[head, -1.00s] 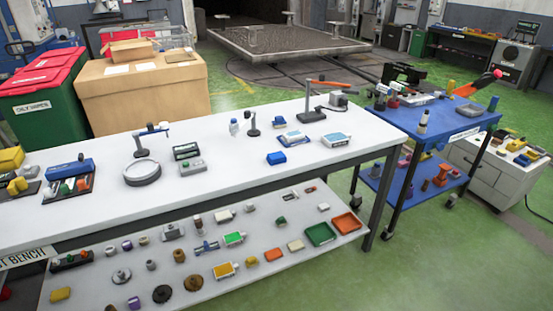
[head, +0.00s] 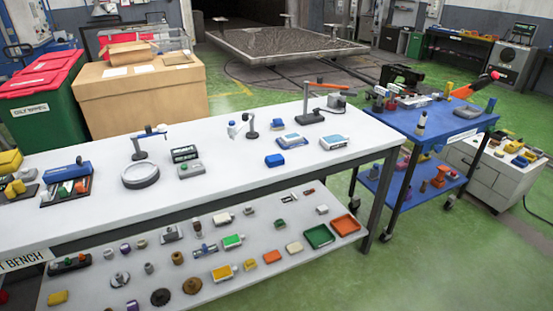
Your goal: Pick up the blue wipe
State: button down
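A small blue block-like item (head: 274,160), which looks like the blue wipe, lies flat on the white bench top (head: 225,175) right of the middle. Its fine detail is too small to make out. A blue and white flat pack (head: 292,141) lies just behind it to the right. A white and blue box (head: 334,141) lies further right. My gripper does not show in the head view, so its state is hidden.
A small white bottle-like item (head: 235,130) and a dark stand (head: 252,129) are behind the blue item. An orange-armed stand (head: 312,114) is at the bench's right end. A lower shelf (head: 325,258) holds several small parts. A blue cart (head: 441,116) stands right.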

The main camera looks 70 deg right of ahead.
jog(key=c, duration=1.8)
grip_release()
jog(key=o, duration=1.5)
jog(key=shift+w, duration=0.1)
